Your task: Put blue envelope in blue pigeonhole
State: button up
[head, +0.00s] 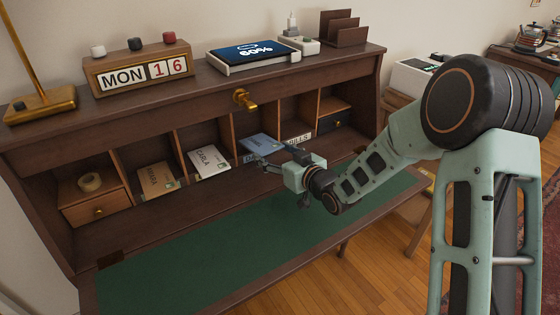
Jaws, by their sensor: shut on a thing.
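My gripper (286,162) is shut on the blue envelope (260,143) at the mouth of a pigeonhole right of the desk's middle. The envelope lies roughly flat, its far end pointing into that compartment. I cannot tell whether the envelope touches the shelf. No pigeonhole looks clearly blue from here. The compartment to the right has a label (298,139) reading "BILLS".
A white envelope (209,161) marked "CARLA" and a brown envelope (157,178) fill the pigeonholes to the left. Wooden dividers stand between compartments. A brass knob (245,99) juts out above. The green writing surface (200,255) is clear.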

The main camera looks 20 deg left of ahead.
aim_at(265, 146)
jog(key=shift+r+b+x, duration=0.2)
jog(key=shift+b+x, duration=0.75)
jog(key=shift+x, duration=1.7)
jog(key=shift+a, duration=0.1)
jog(key=o, duration=1.1)
jog(key=shift+c, duration=0.3)
jog(key=c, duration=1.4)
jog(key=shift+f, duration=0.2)
jog(key=shift+f+b, duration=0.5)
jog(key=shift+b, duration=0.2)
